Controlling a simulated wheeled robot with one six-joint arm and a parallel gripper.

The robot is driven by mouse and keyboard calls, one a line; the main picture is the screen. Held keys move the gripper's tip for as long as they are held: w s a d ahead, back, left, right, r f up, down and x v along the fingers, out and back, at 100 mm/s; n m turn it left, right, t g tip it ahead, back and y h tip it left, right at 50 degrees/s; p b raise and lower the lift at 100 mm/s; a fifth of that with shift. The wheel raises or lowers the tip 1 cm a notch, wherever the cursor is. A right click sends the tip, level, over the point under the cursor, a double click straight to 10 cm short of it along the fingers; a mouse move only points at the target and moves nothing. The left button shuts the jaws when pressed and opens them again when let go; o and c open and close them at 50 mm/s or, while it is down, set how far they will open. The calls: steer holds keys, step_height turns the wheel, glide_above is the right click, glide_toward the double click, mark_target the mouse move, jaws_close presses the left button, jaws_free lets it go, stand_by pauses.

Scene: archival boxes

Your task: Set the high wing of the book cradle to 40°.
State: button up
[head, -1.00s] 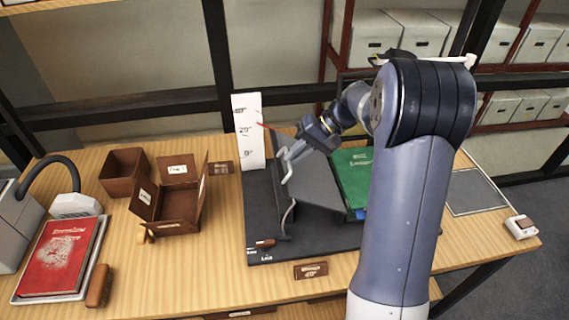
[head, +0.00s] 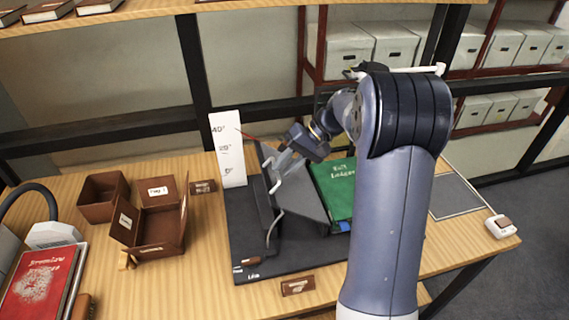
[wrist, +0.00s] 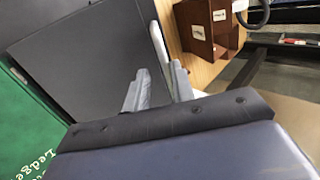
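The book cradle has a dark base (head: 285,262) and stands mid-table. Its high wing (head: 302,195) is a grey panel, raised and tilted; the wing also shows in the wrist view (wrist: 85,55). A white rail (head: 275,222) runs along the wing's edge. The white scale plate (head: 231,165) carries angle marks, with 40° at the top. A small brown-handled part (head: 252,260) sits at the base's front left.
A green ledger (head: 337,184) lies right of the wing. Brown boxes (head: 157,222) and a red book (head: 38,285) are on the left. A small label block (head: 298,287) lies in front of the cradle. A grey mat (head: 456,196) and white device (head: 502,226) are at right.

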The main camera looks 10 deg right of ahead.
steer(key=shift+o, duration=0.6)
steer(key=shift+r, duration=0.1)
steer(key=b+v, duration=0.1)
steer(key=v, duration=0.9)
steer(key=shift+d+r, duration=0.25)
steer(key=x, duration=1.2)
steer(key=shift+a+r+p, duration=0.15)
steer(key=shift+r+p, duration=0.1)
steer(key=shift+p, duration=0.15)
steer(key=shift+r, duration=0.1)
